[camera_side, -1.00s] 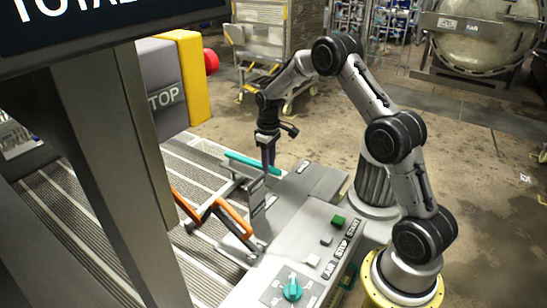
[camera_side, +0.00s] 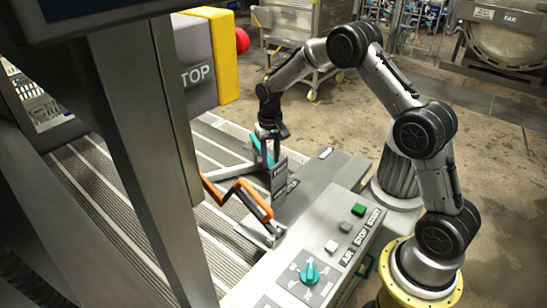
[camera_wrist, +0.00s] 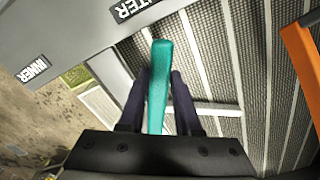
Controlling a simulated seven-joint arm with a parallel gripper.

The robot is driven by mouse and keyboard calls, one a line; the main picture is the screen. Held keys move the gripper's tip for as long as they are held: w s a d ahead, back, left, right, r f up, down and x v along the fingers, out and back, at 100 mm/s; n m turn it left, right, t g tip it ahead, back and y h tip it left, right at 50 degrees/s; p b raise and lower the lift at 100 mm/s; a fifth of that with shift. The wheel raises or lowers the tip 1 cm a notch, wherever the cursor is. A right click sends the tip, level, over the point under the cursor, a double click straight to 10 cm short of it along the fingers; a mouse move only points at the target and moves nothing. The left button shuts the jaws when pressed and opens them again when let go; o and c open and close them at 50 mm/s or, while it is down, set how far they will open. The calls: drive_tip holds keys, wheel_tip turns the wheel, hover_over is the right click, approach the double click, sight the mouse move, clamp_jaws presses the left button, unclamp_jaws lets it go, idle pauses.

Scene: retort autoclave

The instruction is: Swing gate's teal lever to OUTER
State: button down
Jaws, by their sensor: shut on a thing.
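The teal lever (camera_wrist: 159,85) is a slim bar. In the wrist view it runs up the picture between the two dark fingers of my gripper (camera_wrist: 158,95), which is shut on it. In the side view my gripper (camera_side: 268,150) points down at the teal lever (camera_side: 257,147), near the far end of the grey console, and partly hides it. In the wrist view, an INNER label (camera_wrist: 33,68) is left of the lever.
An orange bent bar (camera_side: 240,190) stands left of the console, above the ribbed conveyor (camera_side: 100,190). The console (camera_side: 310,240) has a teal knob (camera_side: 309,272) and push buttons. A grey post (camera_side: 145,150) and a yellow-grey STOP box (camera_side: 200,65) stand at the left.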

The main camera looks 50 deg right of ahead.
drive_tip(key=shift+w+a+r, duration=0.1)
drive_tip(key=shift+w+a, duration=0.05)
drive_tip(key=c, duration=1)
unclamp_jaws()
drive_tip(key=o, duration=0.4)
wheel_tip(320, 180, up, 14)
